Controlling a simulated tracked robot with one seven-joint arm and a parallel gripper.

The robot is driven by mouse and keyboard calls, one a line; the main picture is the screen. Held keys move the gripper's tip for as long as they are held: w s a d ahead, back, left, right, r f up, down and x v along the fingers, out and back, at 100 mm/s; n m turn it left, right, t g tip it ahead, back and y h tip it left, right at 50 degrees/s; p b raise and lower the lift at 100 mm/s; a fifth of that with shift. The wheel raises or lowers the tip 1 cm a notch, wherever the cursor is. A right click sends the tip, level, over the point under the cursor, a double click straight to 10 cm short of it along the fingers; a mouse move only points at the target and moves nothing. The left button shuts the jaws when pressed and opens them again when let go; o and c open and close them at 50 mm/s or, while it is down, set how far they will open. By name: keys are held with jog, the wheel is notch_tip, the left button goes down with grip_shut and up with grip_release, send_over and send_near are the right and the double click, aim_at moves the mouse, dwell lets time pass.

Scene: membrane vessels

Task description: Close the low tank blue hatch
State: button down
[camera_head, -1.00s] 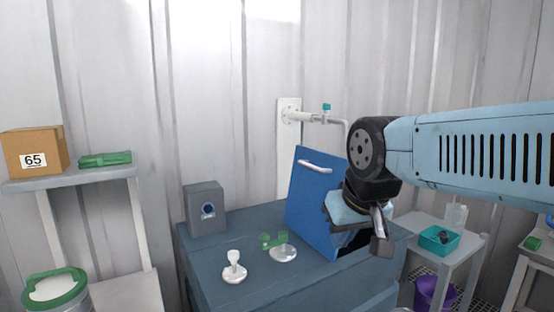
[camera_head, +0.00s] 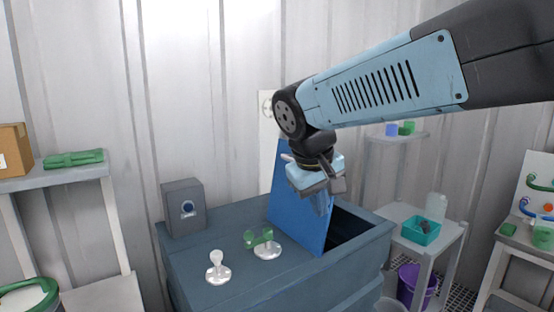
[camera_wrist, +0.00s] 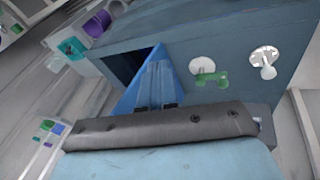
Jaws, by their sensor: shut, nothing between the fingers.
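The blue hatch (camera_head: 290,215) is a flat panel standing open and tilted on the low grey-blue tank (camera_head: 205,262). A dark opening (camera_head: 345,228) shows to its right. My gripper (camera_head: 321,204) is shut and empty at the hatch's upper right part, overlapping it in the head view; I cannot tell whether they touch. The hatch's white handle is mostly hidden behind my gripper. In the wrist view, the fingers (camera_wrist: 157,72) point down over the hatch (camera_wrist: 128,102), with the opening (camera_wrist: 130,62) beyond.
A green-handled valve (camera_head: 262,242) and a white knob (camera_head: 217,266) stand on the tank top left of the hatch. A grey box (camera_head: 183,208) stands at the back left. A side table with a teal bin (camera_head: 421,230) is at the right.

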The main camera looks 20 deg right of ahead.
jog(key=w+a+r+n+t+h, duration=0.1)
jog(key=w+a+r+h, duration=0.4)
jog(key=w, duration=0.5)
jog(key=w+a+r+n+h, duration=0.1)
jog(key=w+a+r+h, duration=0.2)
jog(key=w+a+h, duration=0.5)
jog(key=w+d+f+y, duration=0.1)
jog(key=w+d+f, duration=0.1)
jog(key=d, duration=0.4)
jog(key=w+d+f+y, duration=0.2)
jog(key=w+d+f, duration=0.1)
jog(key=d, duration=0.4)
jog(key=shift+w+f, duration=0.15)
jog(key=shift+w, duration=0.05)
jog(key=shift+w, duration=0.1)
